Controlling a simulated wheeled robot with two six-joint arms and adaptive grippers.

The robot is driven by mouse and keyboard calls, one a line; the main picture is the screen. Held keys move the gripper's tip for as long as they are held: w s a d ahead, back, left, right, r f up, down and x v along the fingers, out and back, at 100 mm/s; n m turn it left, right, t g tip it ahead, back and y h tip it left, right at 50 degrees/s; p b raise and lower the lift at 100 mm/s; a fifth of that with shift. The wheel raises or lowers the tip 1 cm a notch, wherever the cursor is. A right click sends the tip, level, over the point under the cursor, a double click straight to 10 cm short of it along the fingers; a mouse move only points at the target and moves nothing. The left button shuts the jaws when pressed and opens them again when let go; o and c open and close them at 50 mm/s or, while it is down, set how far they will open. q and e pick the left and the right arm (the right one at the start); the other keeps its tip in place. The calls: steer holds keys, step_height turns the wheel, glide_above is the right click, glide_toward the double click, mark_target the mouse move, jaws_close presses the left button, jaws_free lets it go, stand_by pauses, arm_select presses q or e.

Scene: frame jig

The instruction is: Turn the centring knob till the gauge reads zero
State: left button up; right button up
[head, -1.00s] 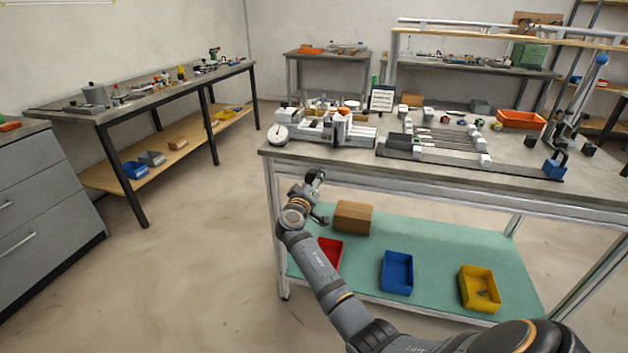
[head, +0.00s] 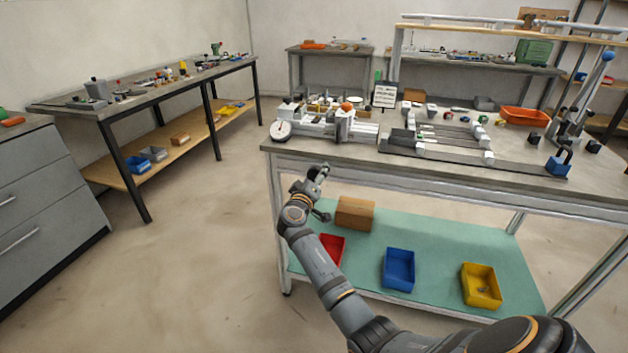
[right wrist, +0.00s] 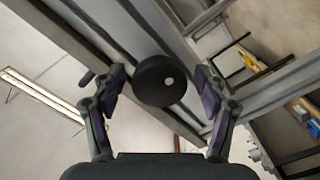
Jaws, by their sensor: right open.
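The gauge (head: 281,130), a round white dial, sits at the left end of the grey jig (head: 318,128) on the workbench. Its reading is too small to make out. In the right wrist view a round black knob (right wrist: 160,80) with a pale centre spot lies between my open fingers, with gaps on both sides. It looks like the centring knob; I cannot pick it out in the head view. My right gripper (head: 320,192) is open at the bench's front left, just below the top's edge. My left gripper is out of view.
The workbench (head: 480,180) has a metal front rail close to my right gripper. Its green lower shelf holds a cardboard box (head: 355,213) and red, blue (head: 398,269) and yellow bins. A small sign (head: 385,95) stands behind the jig. Floor left of the bench is clear.

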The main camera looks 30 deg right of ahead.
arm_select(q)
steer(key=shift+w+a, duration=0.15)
arm_select(e)
steer(key=v, duration=1.1)
steer(key=shift+s+a, duration=0.25)
steer(key=shift+a, duration=0.05)
